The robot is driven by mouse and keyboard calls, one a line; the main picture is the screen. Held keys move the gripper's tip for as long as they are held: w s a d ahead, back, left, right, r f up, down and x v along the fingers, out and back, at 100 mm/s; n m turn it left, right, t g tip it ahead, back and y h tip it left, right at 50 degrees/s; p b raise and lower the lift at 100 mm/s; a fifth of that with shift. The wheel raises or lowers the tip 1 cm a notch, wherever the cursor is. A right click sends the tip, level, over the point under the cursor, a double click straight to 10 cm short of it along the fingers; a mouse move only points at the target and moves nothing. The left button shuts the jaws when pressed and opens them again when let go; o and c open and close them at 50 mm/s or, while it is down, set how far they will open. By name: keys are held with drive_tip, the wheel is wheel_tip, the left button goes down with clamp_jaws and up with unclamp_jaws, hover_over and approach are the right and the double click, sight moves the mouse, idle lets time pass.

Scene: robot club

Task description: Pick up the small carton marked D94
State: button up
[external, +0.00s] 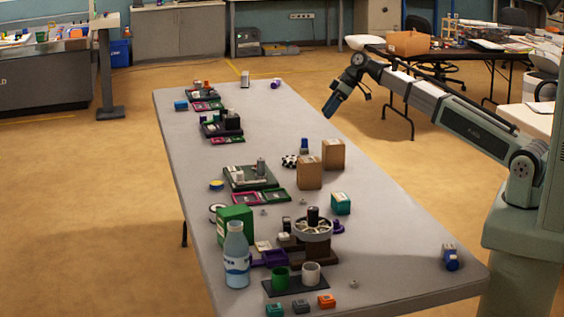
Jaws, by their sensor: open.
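Several cartons stand on the long grey table (375,235), but their markings are too small to read, so I cannot tell which is D94. Two brown cartons stand side by side near the table's middle: a nearer one (309,173) and a slightly taller-set one behind it (333,154). A small teal carton (341,204) stands in front of them. A larger green box (235,226) is at the left. My gripper (331,112) hangs above the far right part of the table, tilted downward, open and empty, apart from all the cartons.
A bottle (236,262), green cup (281,279), white cup (311,274) and a round wheel-like holder (312,230) crowd the near left. Several dark trays with small parts line the left side, one being this tray (250,179). A blue item (450,258) lies near right. The right side is mostly clear.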

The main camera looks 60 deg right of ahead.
drive_tip(key=s+a+n, duration=0.1)
drive_tip(key=a, duration=0.6)
drive_tip(key=n+g+h, duration=0.2)
approach(310, 160)
drive_tip(key=x, duration=0.7)
drive_tip(key=shift+w+a, duration=0.15)
drive_tip(key=shift+a, duration=0.05)
drive_tip(key=shift+d+x, duration=0.2)
drive_tip(key=shift+x, duration=2.45)
drive_tip(key=c, duration=1.2)
